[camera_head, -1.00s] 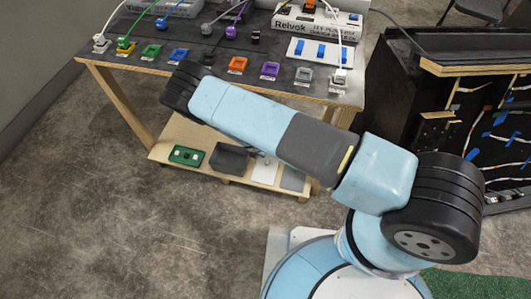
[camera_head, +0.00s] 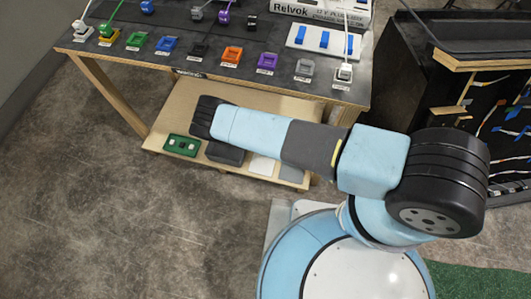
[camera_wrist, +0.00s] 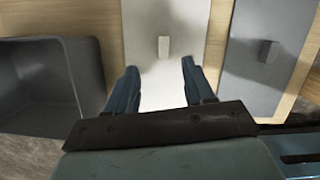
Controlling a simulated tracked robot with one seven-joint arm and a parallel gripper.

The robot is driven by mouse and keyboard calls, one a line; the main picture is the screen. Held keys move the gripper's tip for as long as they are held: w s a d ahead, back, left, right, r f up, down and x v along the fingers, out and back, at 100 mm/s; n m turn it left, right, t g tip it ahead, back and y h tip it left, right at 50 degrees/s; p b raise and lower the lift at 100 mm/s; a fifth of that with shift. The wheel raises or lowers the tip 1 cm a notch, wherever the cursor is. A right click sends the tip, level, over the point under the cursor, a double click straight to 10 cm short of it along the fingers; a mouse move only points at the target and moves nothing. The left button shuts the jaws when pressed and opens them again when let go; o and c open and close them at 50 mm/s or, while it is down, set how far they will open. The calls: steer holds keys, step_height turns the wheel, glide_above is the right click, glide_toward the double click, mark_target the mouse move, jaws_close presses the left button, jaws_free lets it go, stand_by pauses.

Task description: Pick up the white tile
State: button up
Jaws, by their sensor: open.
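The white tile (camera_wrist: 185,25) is a flat pale panel with a small upright grip block (camera_wrist: 163,47) on it. It lies on the lower wooden shelf, and part of it shows in the head view (camera_head: 262,166) below my arm. My gripper (camera_wrist: 158,72) is open and empty. Its two dark blue fingers are spread over the tile, with the grip block ahead of them and between their lines. In the head view my gripper is hidden behind my arm.
A dark grey bin (camera_wrist: 50,80) stands left of the tile, and a grey tile (camera_wrist: 265,50) with a similar block lies to its right. A green tray (camera_head: 181,145) is farther left on the shelf. The console top (camera_head: 330,83) with several coloured blocks is above.

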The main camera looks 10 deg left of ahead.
steer(key=shift+w+d+x, duration=0.1)
steer(key=shift+d+x, duration=0.05)
steer(key=shift+x, duration=1.5)
steer(key=shift+w+d+x, duration=0.1)
steer(key=shift+x, duration=1.5)
steer(key=shift+c, duration=0.2)
steer(key=shift+r, duration=0.1)
jaws_close()
